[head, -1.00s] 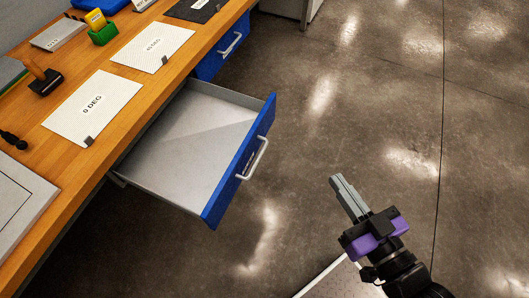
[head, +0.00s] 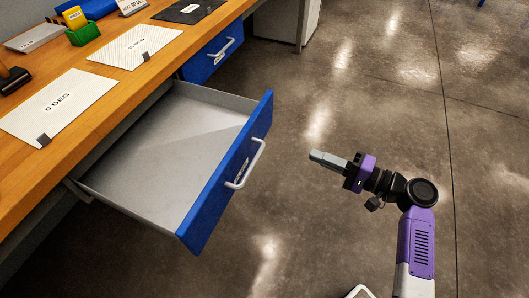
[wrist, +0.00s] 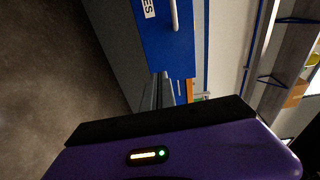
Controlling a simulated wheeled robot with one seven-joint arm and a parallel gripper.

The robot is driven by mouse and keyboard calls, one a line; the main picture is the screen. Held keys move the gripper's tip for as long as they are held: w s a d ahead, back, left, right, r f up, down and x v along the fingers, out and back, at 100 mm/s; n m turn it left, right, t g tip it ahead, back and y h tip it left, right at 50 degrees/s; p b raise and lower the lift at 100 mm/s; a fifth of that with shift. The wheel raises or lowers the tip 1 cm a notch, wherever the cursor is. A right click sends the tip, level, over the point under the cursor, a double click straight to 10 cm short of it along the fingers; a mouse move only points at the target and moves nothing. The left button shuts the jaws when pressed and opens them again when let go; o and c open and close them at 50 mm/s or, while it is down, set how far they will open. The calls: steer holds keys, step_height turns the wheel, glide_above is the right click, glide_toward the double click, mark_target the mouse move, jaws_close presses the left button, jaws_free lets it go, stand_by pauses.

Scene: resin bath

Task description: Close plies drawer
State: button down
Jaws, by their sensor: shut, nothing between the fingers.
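The open drawer (head: 165,150) is pulled far out from under the wooden workbench, and its grey inside looks empty. In the wrist view a blue front (wrist: 165,40) shows at the top, with part of a label ending in "ES" and a pale handle (wrist: 174,14). My gripper (head: 314,156) is shut and empty, to the right of the drawer front and apart from it, its fingers pointing left toward the handle.
The wooden workbench (head: 110,110) holds white sheets, one marked "0 DEG" (head: 60,102), and a green box (head: 84,35). A second blue drawer (head: 212,56) behind is shut.

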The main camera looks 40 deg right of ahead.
steer(key=s+a+n+y, duration=0.1)
steer(key=a+y, duration=0.1)
steer(key=a, duration=0.1)
glide_toward(253, 145)
steer(key=shift+g, duration=0.4)
steer(key=x, duration=0.6)
steer(key=shift+w+r, duration=0.15)
steer(key=shift+w, duration=0.35)
steer(key=shift+w+a, duration=0.25)
steer(key=shift+w, duration=0.2)
steer(key=b+x, duration=0.3)
steer(key=x, duration=0.7)
steer(key=b+x, duration=0.4)
steer(key=x, duration=0.6)
steer(key=b+x, duration=0.3)
steer(key=x, duration=0.7)
steer(key=shift+a+r+b, duration=0.15)
steer(key=shift+a+b, duration=0.2)
steer(key=shift+w+a, duration=0.15)
steer(key=shift+w, duration=0.1)
steer(key=shift+w+r, duration=0.1)
steer(key=shift+r, duration=0.2)
steer(key=shift+a, duration=0.15)
